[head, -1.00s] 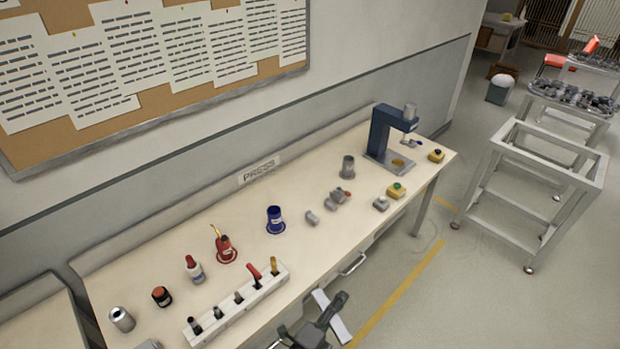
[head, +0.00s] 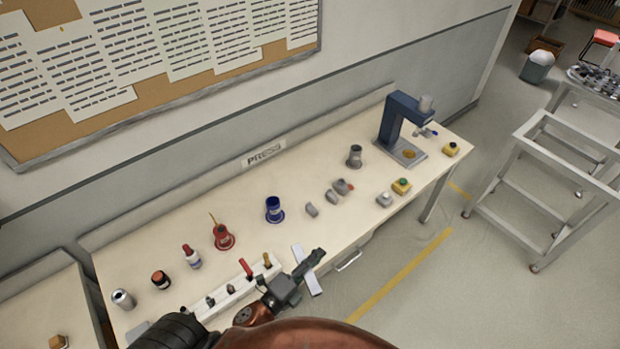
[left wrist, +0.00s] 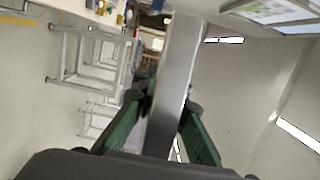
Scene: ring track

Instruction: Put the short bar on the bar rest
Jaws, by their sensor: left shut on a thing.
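The short bar is a flat, pale grey strip (head: 298,256) in the head view, near the front edge of the workbench. My left gripper (head: 311,264) is shut on it, and the bar sticks out on both sides of the fingers. In the left wrist view the grey bar (left wrist: 178,65) runs between the two green fingers of the left gripper (left wrist: 166,105). Whether the bar is over the bench or just in front of its edge is hard to tell. I cannot make out a bar rest for certain in either view. My right gripper is not in view.
A white tool rack (head: 238,291) stands close left of the left gripper. Bottles and cups, including a blue cup (head: 274,209), stand behind it on the workbench (head: 240,195). A metal frame cart (head: 530,195) stands beyond.

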